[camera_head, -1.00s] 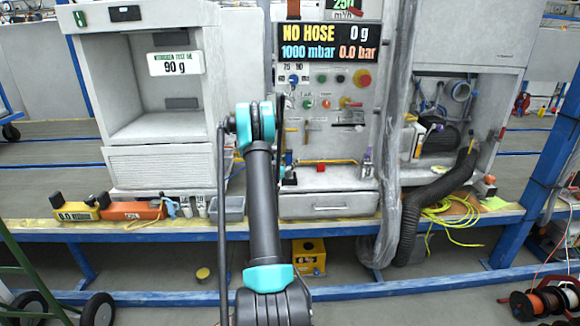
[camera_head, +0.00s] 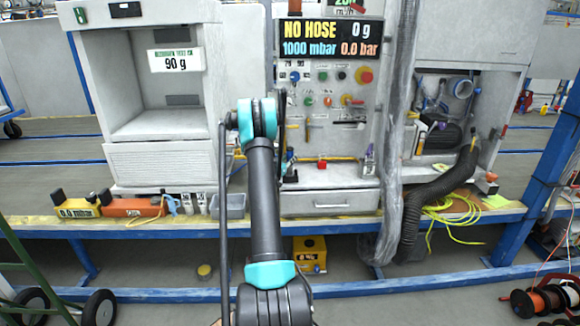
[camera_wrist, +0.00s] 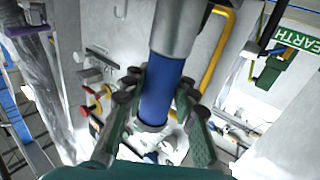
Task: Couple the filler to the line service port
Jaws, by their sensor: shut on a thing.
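In the wrist view my gripper (camera_wrist: 158,98) is shut on a blue cylinder with a grey metal section at its upper end, which I take to be the filler (camera_wrist: 163,88). The fingers lie on both sides of the blue part. Below the fingers, its lower end is near pale, blurred fittings (camera_wrist: 165,148); I cannot tell whether it touches them. I cannot make out the line service port for certain. In the head view my arm hides the gripper and the filler. The display (camera_head: 329,40) reads NO HOSE, 0 g, 1000 mbar and 0.0 bar.
A control panel with buttons and a yellow-red knob (camera_head: 364,75) stands behind my arm. An open cabinet (camera_head: 155,165) is at left, and a black corrugated hose (camera_head: 432,200) hangs at right. A yellow pipe (camera_wrist: 218,55) and green EARTH sign (camera_wrist: 298,39) show in the wrist view.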

